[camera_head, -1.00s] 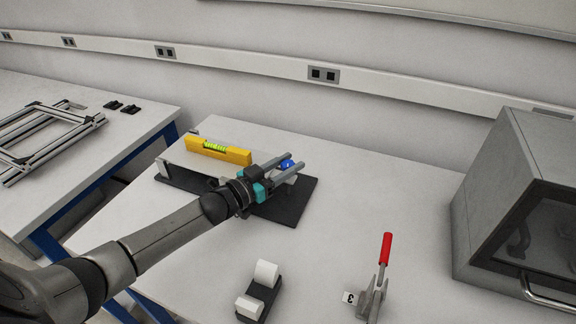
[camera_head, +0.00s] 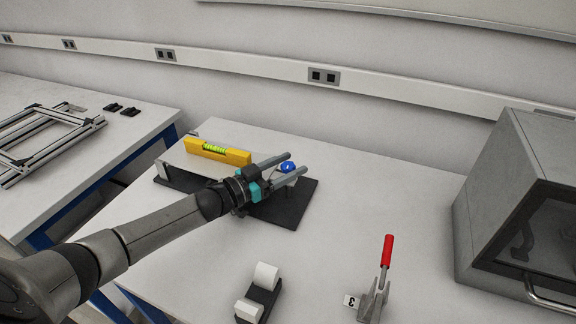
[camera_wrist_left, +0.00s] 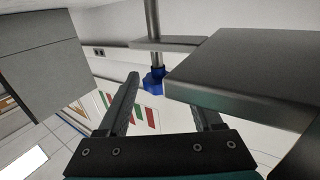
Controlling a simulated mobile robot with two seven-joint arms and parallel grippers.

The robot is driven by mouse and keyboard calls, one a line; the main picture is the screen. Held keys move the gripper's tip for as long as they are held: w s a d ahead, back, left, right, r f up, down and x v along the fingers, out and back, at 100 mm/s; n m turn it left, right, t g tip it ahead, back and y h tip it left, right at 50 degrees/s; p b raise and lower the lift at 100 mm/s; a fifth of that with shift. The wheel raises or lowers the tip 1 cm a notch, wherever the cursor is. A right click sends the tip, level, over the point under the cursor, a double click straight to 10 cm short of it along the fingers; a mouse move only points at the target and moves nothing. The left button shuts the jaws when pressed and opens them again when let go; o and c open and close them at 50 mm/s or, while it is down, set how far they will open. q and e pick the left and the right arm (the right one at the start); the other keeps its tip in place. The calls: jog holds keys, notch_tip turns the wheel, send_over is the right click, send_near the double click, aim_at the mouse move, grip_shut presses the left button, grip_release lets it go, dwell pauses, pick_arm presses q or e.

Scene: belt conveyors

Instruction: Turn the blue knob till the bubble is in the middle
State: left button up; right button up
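A yellow spirit level (camera_head: 232,157) with a green vial lies on a light plate above a dark base (camera_head: 290,212). The bubble's place in the vial is too small to tell. The blue knob (camera_head: 287,167) is at the plate's right end. My left gripper (camera_head: 297,162) is open, and in the head view the knob shows between its two fingers. In the left wrist view the blue knob (camera_wrist_left: 154,80) sits under a metal rod, between the open fingers in the picture; contact does not show. My right gripper is not in view.
A toggle clamp with a red handle (camera_head: 387,251) and a tape dispenser (camera_head: 259,293) stand at the table's front. A grey cabinet (camera_head: 490,180) is at the right. Another table at the left holds an aluminium frame (camera_head: 50,140). The table's middle is clear.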

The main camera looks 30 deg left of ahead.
pick_arm(q)
jog(key=shift+o, duration=0.3)
jog(key=shift+s, duration=0.1)
jog(key=p+v, duration=0.2)
jog(key=v, duration=1.3)
dwell(0.3)
